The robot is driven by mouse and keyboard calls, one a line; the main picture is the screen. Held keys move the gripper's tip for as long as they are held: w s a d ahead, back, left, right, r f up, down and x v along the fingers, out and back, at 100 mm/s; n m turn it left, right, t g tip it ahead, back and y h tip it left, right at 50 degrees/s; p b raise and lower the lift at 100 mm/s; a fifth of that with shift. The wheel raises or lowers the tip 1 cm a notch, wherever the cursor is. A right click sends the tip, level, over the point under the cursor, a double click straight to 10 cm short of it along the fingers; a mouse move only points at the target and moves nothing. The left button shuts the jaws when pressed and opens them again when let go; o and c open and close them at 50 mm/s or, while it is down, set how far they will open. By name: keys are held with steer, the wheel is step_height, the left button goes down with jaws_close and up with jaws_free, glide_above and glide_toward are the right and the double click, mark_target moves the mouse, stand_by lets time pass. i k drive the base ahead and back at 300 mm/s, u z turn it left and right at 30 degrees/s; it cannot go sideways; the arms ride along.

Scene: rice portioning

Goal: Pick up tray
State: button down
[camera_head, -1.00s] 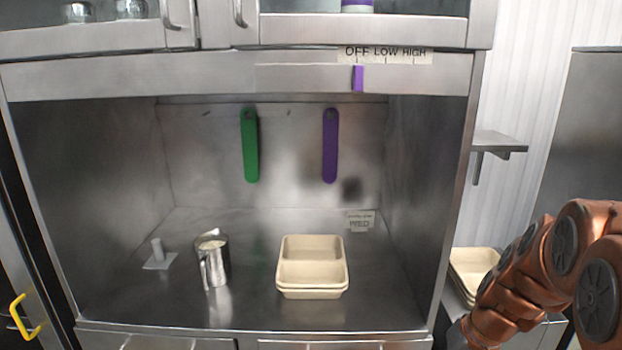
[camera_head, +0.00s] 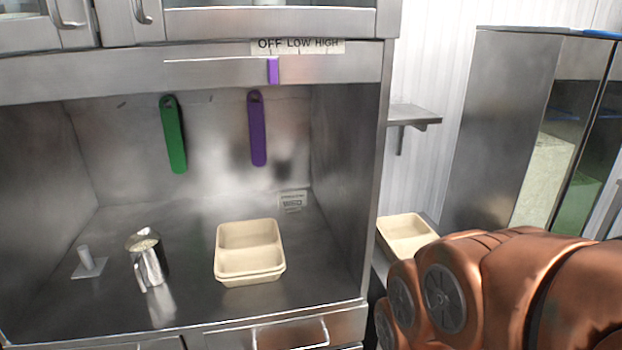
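A beige two-compartment tray (camera_head: 249,234) sits on the steel counter inside the alcove. A doubled rim at its front suggests stacked trays. Another beige tray (camera_head: 405,226) sits on a lower surface to the right, outside the alcove, partly hidden by my copper-coloured arm. My arm reaches in from the lower right, and my gripper is not in view. Nothing of mine touches the tray in the alcove.
A metal pitcher (camera_head: 148,262) with pale contents stands left of the alcove tray. A small metal stand (camera_head: 88,263) is farther left. A green handle (camera_head: 173,134) and a purple handle (camera_head: 257,128) hang on the back wall. A small shelf (camera_head: 413,115) juts out at right.

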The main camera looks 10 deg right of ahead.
mark_target(404, 235)
steer(key=z, duration=0.75)
